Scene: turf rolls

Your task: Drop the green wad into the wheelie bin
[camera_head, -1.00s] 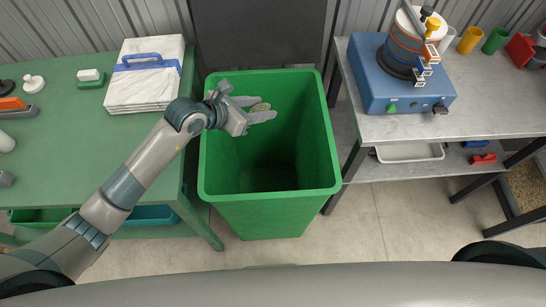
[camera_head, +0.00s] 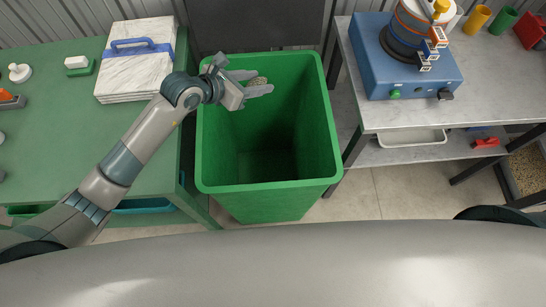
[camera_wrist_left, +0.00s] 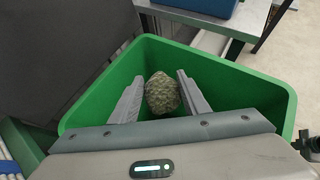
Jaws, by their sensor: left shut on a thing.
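The green wad (camera_head: 258,82) is a small, rough, grey-green lump. It sits between the fingers of my left gripper (camera_head: 262,83), which is shut on it. In the left wrist view the wad (camera_wrist_left: 162,94) shows between both fingers, with the bin's green interior behind it. The green wheelie bin (camera_head: 268,187) stands open in the middle of the head view. The gripper and wad are over its opening, near the back left part. The wad's exact height against the rim is hard to tell. My right gripper is not in view.
A green table (camera_head: 60,140) on the left bears marble tiles (camera_head: 140,75) with a blue handle. A grey bench (camera_head: 420,112) on the right carries a blue machine (camera_head: 375,65). The bin's dark lid (camera_head: 258,25) is behind its opening.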

